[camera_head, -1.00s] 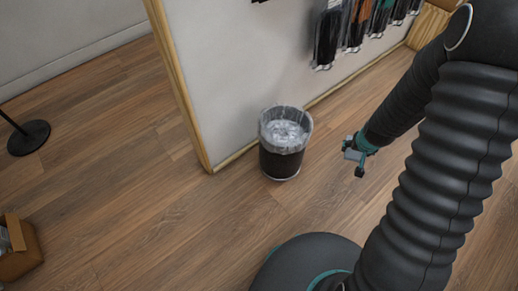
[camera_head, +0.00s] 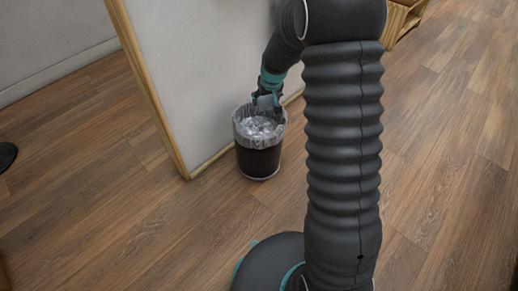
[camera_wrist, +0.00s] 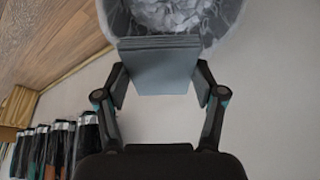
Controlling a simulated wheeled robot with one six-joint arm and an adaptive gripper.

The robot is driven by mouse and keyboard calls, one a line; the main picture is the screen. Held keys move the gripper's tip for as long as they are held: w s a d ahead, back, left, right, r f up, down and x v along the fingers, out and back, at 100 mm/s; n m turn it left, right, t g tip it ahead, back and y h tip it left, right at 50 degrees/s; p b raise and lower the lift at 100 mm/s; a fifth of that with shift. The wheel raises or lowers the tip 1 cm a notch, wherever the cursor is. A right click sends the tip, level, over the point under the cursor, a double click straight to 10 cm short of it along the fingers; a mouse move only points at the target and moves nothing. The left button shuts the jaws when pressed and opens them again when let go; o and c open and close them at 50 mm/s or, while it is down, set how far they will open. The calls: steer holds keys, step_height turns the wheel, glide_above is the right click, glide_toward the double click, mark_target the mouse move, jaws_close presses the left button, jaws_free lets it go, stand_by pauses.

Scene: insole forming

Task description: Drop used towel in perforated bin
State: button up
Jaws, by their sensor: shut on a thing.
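The perforated bin (camera_head: 259,159) is a dark round bin with a clear liner folded over its rim, standing on the floor by the wall panel. Crumpled pale material (camera_head: 258,126) lies inside it; the bin's mouth also shows at the top of the wrist view (camera_wrist: 232,22). My gripper (camera_head: 266,102) is over the back part of the bin's opening. In the wrist view, its two fingers are shut on a folded grey-blue towel (camera_wrist: 160,68). The towel's far edge overlaps the bin's opening in that view. The exact height above the liner cannot be told.
A pale wall panel (camera_head: 200,60) with a wooden edge (camera_head: 150,90) stands right behind the bin. Several dark packaged items (camera_wrist: 60,140) hang on it at the left of the wrist view. The wood floor (camera_head: 110,220) around the bin is clear.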

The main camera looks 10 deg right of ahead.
steer(key=shift+w+a+r, duration=0.1)
steer(key=shift+w+r, duration=0.25)
steer(key=shift+w, duration=0.45)
steer(key=shift+f+b, duration=1.95)
steer(key=shift+f, duration=0.95)
steer(key=o, duration=1.3)
steer(key=shift+r, duration=0.15)
steer(key=v, duration=1.1)
steer(key=shift+s+r, duration=0.15)
steer(key=shift+r, duration=0.25)
